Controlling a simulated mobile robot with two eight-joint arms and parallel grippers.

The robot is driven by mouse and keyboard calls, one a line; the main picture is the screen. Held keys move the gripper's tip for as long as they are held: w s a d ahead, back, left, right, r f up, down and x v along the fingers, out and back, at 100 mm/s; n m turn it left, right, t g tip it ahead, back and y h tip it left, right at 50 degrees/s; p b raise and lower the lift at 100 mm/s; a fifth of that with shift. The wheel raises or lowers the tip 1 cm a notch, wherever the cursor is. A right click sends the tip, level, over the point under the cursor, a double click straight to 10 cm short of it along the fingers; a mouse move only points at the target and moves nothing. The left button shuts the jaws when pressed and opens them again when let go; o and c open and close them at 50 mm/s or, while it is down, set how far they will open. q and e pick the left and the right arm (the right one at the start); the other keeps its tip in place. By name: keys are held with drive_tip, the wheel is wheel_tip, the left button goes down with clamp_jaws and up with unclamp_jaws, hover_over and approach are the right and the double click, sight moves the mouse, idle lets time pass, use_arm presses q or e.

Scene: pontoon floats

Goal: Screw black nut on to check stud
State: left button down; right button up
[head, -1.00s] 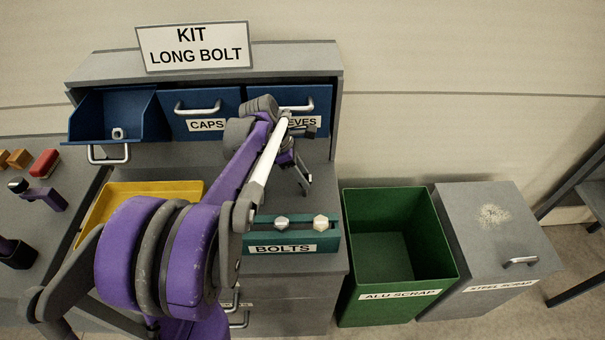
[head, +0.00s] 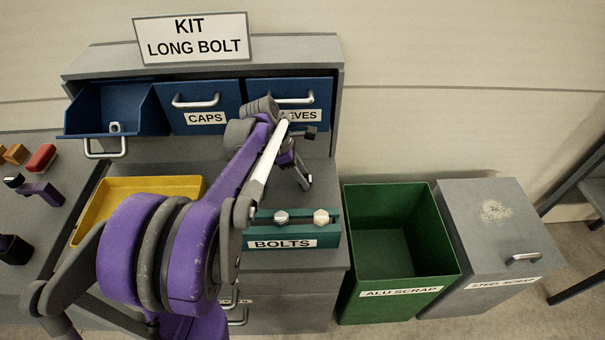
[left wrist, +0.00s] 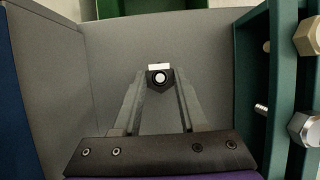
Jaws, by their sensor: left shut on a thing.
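My left gripper (head: 305,180) is low over the grey bench top, behind the bolts rack. In the left wrist view its fingers (left wrist: 160,88) are shut on a dark, angular black nut (left wrist: 149,77). A bright round spot fills the nut's middle, and a small white block edge shows just beyond it. I cannot tell whether the spot is a stud end or the nut's hole. A pale threaded stud (left wrist: 261,110) sticks out of the side of the green rack, to the right of the fingers and apart from them. My right gripper is not in view.
The green bolts rack (head: 325,241) holds a silver and a brass-coloured bolt. A yellow tray (head: 120,187) lies left. An open blue drawer (head: 84,114) holds a small metal nut (head: 116,127). A green scrap bin (head: 425,268) and a grey lidded bin (head: 470,230) stand right.

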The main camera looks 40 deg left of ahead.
use_arm(q)
drive_tip(key=shift+f+b, duration=0.75)
drive_tip(key=shift+f, duration=0.45)
drive_tip(key=shift+c, duration=1.8)
unclamp_jaws()
drive_tip(key=v, duration=1.1)
drive_tip(key=shift+p, duration=0.3)
drive_tip(key=shift+f, duration=0.15)
